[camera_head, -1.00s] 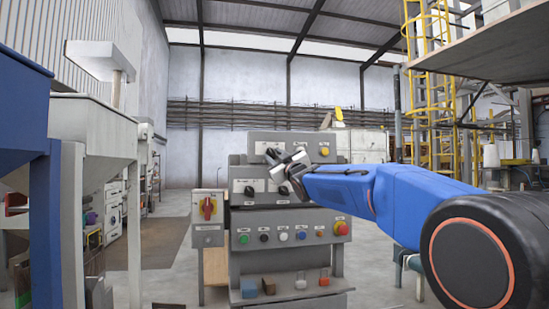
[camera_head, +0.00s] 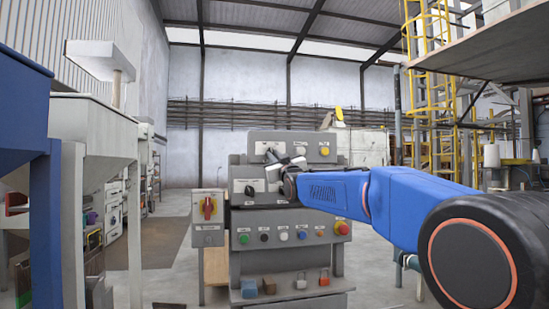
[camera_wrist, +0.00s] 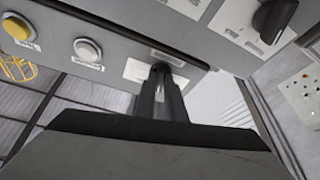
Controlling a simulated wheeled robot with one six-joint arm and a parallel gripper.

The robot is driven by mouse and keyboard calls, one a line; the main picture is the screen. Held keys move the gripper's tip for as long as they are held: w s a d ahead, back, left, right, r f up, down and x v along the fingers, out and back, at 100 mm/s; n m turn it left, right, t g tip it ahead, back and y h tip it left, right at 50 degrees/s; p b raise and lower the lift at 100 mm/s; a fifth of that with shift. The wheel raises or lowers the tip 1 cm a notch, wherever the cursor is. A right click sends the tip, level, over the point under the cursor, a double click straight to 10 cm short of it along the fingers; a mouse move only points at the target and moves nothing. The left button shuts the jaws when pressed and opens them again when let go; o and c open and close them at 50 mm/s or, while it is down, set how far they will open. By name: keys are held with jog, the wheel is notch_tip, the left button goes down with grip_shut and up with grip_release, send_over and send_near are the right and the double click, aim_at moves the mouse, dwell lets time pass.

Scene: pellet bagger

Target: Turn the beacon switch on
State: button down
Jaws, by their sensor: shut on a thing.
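My gripper (camera_head: 273,155) is at the left end of the top row of the grey control panel (camera_head: 258,137). In the wrist view, my gripper (camera_wrist: 160,88) is shut on a small dark switch (camera_wrist: 161,67) in front of a white label plate. The fingers hide most of the switch, so its turned position cannot be seen. The label writing is too small to read. A white button (camera_wrist: 88,50) and a yellow button (camera_wrist: 17,27) sit in the same row.
A black knob (camera_head: 249,190) sits on the tier below. Lower still is a row of coloured buttons with a red mushroom button (camera_head: 341,228). A red rotary switch (camera_head: 208,208) is on a box at the left. Small blocks lie on the bottom shelf (camera_head: 318,289).

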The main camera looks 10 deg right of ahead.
jog(key=shift+a+m+g+h, duration=0.15)
jog(key=shift+m+h, duration=1)
jog(key=shift+m, duration=1.1)
jog(key=shift+a+m+g+h, duration=0.15)
jog(key=shift+m+h, duration=1.05)
jog(key=shift+m, duration=1)
jog(key=shift+a+m+g+h, duration=0.15)
jog(key=shift+m+h, duration=1)
jog(key=shift+m, duration=1.1)
jog(key=c, duration=1.8)
grip_release()
jog(key=shift+s, duration=0.1)
jog(key=v, duration=1.7)
jog(key=shift+s+f, duration=0.1)
